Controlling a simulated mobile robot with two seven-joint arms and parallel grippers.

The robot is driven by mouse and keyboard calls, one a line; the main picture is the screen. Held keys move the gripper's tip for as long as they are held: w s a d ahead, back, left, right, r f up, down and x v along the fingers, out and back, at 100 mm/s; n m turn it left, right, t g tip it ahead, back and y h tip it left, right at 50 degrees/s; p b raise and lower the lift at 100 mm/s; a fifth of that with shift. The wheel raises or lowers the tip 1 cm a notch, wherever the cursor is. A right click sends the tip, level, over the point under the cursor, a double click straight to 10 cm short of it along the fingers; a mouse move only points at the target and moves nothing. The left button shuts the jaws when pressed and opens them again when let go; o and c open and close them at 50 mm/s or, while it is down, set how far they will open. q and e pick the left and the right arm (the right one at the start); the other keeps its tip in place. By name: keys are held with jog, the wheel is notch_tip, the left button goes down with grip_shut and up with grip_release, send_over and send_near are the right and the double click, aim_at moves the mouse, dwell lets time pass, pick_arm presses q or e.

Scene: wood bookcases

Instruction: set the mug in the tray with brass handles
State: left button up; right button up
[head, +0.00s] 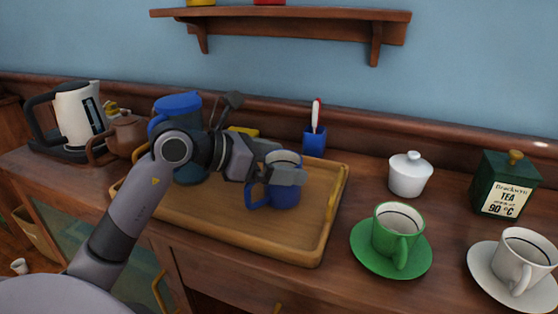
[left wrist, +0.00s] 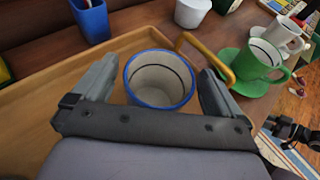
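The wooden tray (head: 230,230) lies on the sideboard, with a brass handle (left wrist: 205,55) at its right end. A blue mug (head: 285,195) with a white inside stands upright at the right part of the tray. The mug also shows in the left wrist view (left wrist: 160,80), rim up. My left gripper (head: 285,172) is over the mug, with one finger on either side of it. Gaps show between the fingers and the mug, so the gripper is open. A dark part at the right edge of the left wrist view may be my right gripper; its fingers are unclear.
A blue pitcher (head: 183,105) stands behind my left arm. A small blue holder (head: 314,140) is behind the tray. To the right are a white lidded pot (head: 409,176), a green cup (head: 395,230) on a saucer, a white cup (head: 520,260) and a tea tin (head: 502,185). A shelf (head: 290,20) hangs above.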

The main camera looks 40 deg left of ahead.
pick_arm(q)
jog(key=shift+r, duration=0.25)
jog(key=v, duration=1.2)
jog(key=shift+f+b, duration=0.15)
jog(key=shift+b, duration=0.15)
jog(key=shift+s, duration=0.15)
